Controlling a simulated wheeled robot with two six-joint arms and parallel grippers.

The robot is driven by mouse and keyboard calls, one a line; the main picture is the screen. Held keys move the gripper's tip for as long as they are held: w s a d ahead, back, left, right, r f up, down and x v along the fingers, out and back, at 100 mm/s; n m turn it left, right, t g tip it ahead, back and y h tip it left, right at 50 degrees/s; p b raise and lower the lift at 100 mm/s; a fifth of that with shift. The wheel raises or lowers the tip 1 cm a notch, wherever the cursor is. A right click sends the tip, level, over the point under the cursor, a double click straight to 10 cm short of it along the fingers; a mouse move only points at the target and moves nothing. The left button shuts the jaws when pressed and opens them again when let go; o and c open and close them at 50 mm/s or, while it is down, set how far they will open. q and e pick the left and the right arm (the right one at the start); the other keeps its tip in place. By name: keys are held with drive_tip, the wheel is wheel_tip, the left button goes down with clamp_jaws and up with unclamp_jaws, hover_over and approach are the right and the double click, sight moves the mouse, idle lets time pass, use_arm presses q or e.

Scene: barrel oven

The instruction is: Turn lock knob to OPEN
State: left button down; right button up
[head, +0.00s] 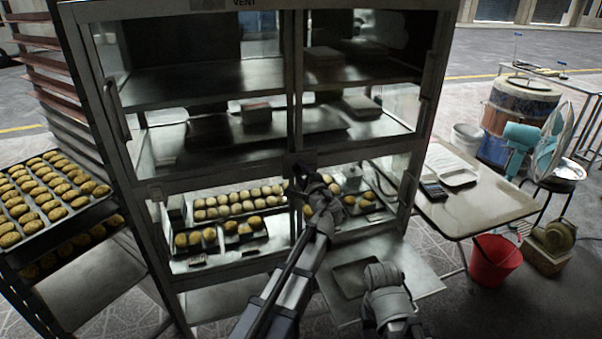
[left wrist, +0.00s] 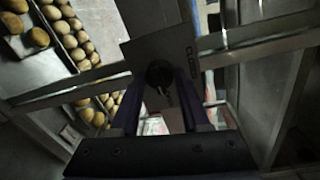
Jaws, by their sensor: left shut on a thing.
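The lock knob (left wrist: 159,73) is a dark round piece on a grey plate (left wrist: 150,42), seen in the left wrist view. My left gripper (left wrist: 159,88) is shut on the knob, with one finger on each side of it. In the head view my left gripper (head: 304,168) reaches the cabinet's middle post and mostly hides the knob. The knob's exact turn cannot be told.
The glass-fronted cabinet (head: 215,178) holds trays of buns on its lower shelf. A tray of buns (head: 12,252) stands at the left. A side table (head: 480,215) and a red bucket (head: 494,262) are at the right.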

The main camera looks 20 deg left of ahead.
use_arm(q)
drive_tip(key=shift+c, duration=1.9)
unclamp_jaws()
drive_tip(key=shift+s, duration=0.1)
drive_tip(key=v, duration=0.7)
drive_tip(key=shift+s+d+p, duration=0.25)
drive_tip(key=shift+p, duration=0.05)
drive_tip(key=shift+s, duration=0.1)
drive_tip(key=s+d+f+n+g+h+p, duration=0.25)
drive_tip(key=s+f+n+g, duration=0.55)
drive_tip(key=s+f, duration=0.45)
drive_tip(key=s+d+f+n+g+h, duration=0.1)
drive_tip(key=s+d+g+h, duration=0.2)
drive_tip(key=s, duration=0.5)
drive_tip(key=s+d+f+n+g+h+p, duration=0.1)
drive_tip(key=s+d+f+g+h, duration=0.1)
drive_tip(key=s+d, duration=0.4)
drive_tip(key=s+g+h, duration=0.1)
drive_tip(key=s, duration=0.1)
drive_tip(key=shift+s+d+f, duration=0.2)
drive_tip(key=shift+s+f, duration=0.1)
drive_tip(key=shift+s, duration=0.05)
